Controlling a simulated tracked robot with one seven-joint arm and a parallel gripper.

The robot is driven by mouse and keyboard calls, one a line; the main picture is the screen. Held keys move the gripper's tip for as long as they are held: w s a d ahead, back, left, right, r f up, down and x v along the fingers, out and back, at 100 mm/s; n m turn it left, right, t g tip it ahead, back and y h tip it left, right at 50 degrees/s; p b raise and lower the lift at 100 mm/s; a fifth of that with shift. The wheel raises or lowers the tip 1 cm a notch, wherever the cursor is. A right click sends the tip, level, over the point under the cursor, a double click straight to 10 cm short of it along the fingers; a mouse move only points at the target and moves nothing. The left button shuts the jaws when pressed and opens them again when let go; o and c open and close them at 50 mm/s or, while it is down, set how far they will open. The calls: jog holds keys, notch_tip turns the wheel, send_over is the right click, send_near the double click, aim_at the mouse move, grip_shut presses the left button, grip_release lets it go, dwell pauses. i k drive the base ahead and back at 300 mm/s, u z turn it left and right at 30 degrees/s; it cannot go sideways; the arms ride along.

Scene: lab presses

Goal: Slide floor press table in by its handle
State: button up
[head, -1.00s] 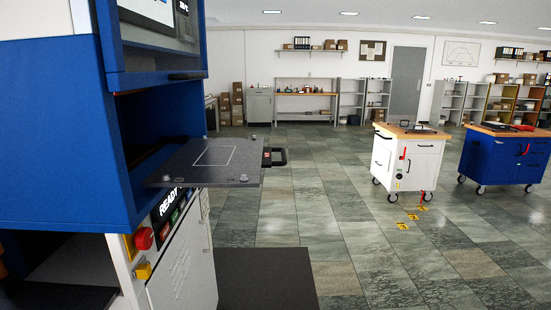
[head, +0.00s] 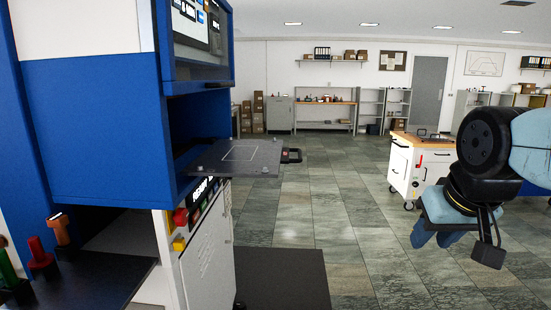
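The blue and white floor press (head: 110,130) stands at the left in the head view. Its grey table (head: 235,158) sticks out to the right from the opening, flat, with a pale square outline on top. A black handle (head: 291,155) with a red mark is on the table's outer end. My arm shows at the right edge, well apart from the handle.
A red stop button (head: 180,217) and a panel sit below the table. A dark mat (head: 280,280) lies on the floor in front of the press. A white cart (head: 408,168) stands behind my arm. The tiled floor between is clear.

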aim_at(225, 157)
jog(key=i, duration=1)
jog(key=u, duration=0.05)
